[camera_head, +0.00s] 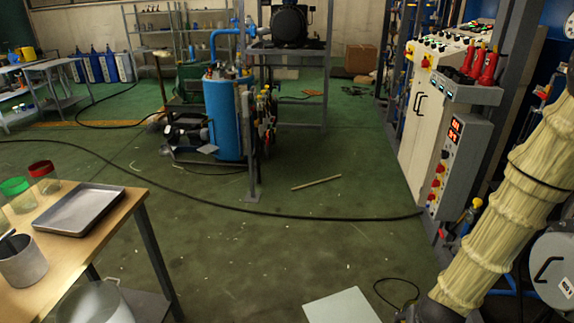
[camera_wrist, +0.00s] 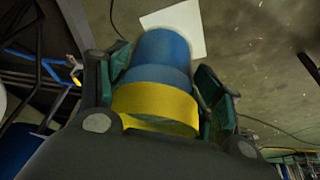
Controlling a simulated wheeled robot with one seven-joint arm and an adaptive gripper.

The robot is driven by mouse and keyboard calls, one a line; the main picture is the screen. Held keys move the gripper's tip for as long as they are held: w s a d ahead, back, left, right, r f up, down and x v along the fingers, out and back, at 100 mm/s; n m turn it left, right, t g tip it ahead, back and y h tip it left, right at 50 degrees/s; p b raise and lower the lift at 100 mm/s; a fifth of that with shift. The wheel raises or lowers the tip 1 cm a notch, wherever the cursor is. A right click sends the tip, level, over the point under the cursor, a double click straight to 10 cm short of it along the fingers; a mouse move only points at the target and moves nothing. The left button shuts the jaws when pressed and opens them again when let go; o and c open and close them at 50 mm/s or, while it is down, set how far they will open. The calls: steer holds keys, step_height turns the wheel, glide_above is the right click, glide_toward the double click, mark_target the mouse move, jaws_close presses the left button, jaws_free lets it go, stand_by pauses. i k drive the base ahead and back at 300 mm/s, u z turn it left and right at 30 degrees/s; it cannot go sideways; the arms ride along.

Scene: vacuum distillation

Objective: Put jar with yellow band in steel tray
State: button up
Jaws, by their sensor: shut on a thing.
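The jar with the yellow band (camera_wrist: 155,103) is in my gripper (camera_wrist: 168,88) in the wrist view. A blue part of it (camera_wrist: 163,60) shows beyond the band, between the two green-padded fingers. My gripper is shut on the jar, above the green floor. The jar is not visible in the head view, where only part of my arm shows at the lower right. The steel tray (camera_head: 79,210) lies on the wooden table at the left in the head view. It is flat, grey and empty.
On the table (camera_head: 118,222) left of the tray stand a red-banded jar (camera_head: 44,177), a green-banded jar (camera_head: 17,195) and a metal beaker (camera_head: 21,262). A control cabinet (camera_head: 425,120) stands at the right. Open floor with a black cable lies between.

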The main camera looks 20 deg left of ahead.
mark_target(77, 215)
steer(key=k, duration=0.15)
steer(key=u, duration=2.1)
